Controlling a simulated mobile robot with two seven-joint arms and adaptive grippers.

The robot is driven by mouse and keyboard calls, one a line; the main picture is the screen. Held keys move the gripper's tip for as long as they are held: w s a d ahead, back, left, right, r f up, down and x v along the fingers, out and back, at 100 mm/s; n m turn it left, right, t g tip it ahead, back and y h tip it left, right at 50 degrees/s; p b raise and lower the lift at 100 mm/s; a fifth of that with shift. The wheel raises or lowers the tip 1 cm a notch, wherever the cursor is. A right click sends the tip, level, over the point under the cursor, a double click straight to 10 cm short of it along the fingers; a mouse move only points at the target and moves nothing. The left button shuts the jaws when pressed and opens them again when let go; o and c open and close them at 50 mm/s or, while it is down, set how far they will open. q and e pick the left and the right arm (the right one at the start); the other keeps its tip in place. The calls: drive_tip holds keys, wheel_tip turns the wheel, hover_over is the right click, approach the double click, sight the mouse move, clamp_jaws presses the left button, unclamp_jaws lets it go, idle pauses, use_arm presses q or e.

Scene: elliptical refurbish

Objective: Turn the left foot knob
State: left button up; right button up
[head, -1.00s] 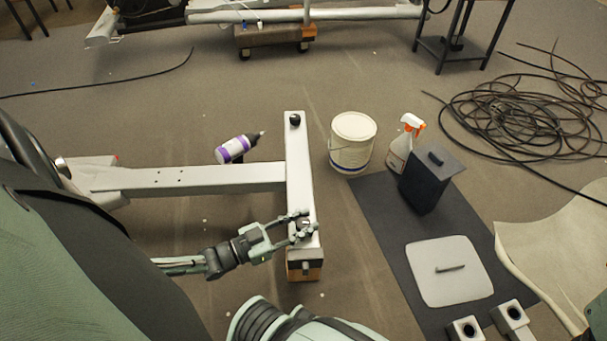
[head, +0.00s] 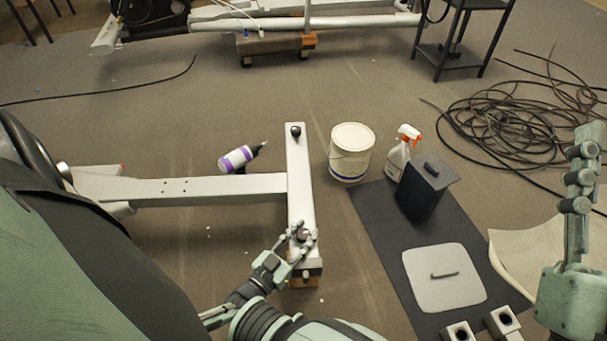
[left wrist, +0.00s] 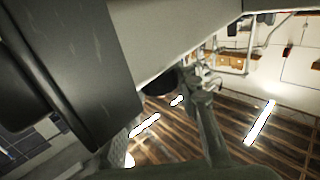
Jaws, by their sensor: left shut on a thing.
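The white crossbar (head: 299,180) of the foot frame lies on the floor in the head view, with a dark knob (head: 295,131) at its far end. My left gripper (head: 304,236) is at the near end of the crossbar, shut on the foot knob there, which its fingers mostly hide. In the left wrist view a dark round knob (left wrist: 160,79) shows under the pale beam (left wrist: 190,40), beside a finger of the left gripper. My right gripper (head: 583,150) is raised at the right edge of the head view, away from the crossbar; its fingers' opening is unclear.
A purple-banded bottle (head: 238,158) lies by the frame. A white bucket (head: 352,150), a spray bottle (head: 399,155) and a dark box (head: 424,190) stand right of the crossbar. A dark mat (head: 385,215) bears a pale plate (head: 445,277). Coiled cable (head: 510,120) lies at right.

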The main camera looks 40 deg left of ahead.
use_arm(q)
drive_tip(key=o, duration=1.2)
drive_tip(key=s, duration=1.2)
